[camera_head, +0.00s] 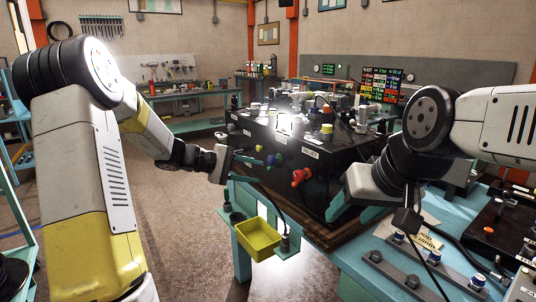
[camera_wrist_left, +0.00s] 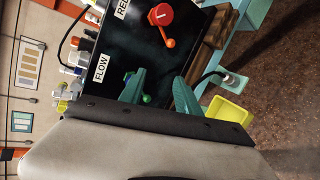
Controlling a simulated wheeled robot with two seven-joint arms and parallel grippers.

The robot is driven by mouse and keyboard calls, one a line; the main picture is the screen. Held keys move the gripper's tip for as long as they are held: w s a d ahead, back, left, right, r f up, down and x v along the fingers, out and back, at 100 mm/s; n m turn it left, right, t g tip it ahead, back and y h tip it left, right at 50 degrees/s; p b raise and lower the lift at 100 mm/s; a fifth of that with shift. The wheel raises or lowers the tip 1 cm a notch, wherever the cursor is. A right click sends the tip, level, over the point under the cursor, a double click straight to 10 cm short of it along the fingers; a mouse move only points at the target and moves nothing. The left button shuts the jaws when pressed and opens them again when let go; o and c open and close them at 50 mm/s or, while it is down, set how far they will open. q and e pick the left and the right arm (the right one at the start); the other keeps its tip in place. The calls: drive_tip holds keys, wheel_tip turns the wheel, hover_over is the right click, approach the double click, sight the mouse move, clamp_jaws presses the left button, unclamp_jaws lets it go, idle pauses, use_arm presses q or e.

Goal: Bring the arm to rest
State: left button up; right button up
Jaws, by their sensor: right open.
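My left gripper (camera_head: 250,157) reaches in front of the black hydraulic unit (camera_head: 312,200), near a green knob (camera_head: 278,159) on its front face. In the left wrist view its two teal fingers (camera_wrist_left: 158,88) stand apart with nothing held between them. A green knob (camera_wrist_left: 147,98) shows behind the gap; I cannot tell whether a finger touches it. My right gripper (camera_head: 338,208) is in front of the unit's right side, with its teal fingers partly hidden by the wrist. It is open, and I see nothing in it.
A red valve handle (camera_head: 300,177) sticks out of the unit's face; it also shows in the left wrist view (camera_wrist_left: 168,42). A yellow tray (camera_head: 259,238) sits on a bracket below, with a black hose beside it. A teal bench (camera_head: 360,262) with metal fittings lies below my right arm.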

use_arm(q)
drive_tip(key=s+d+r+m+g+y, duration=0.2)
drive_tip(key=s+r+m, duration=0.1)
drive_tip(key=s, duration=0.5)
drive_tip(key=s+a+r+m+t+y, duration=0.1)
drive_tip(key=s+a+y, duration=0.3)
drive_tip(key=s, duration=0.7)
drive_tip(key=s+a+r+m+t+y, duration=0.2)
drive_tip(key=s+a+m+y, duration=0.2)
drive_tip(key=s, duration=0.7)
drive_tip(key=shift+a+y, duration=0.3)
drive_tip(key=shift+a, duration=0.4)
drive_tip(key=shift+r, duration=0.1)
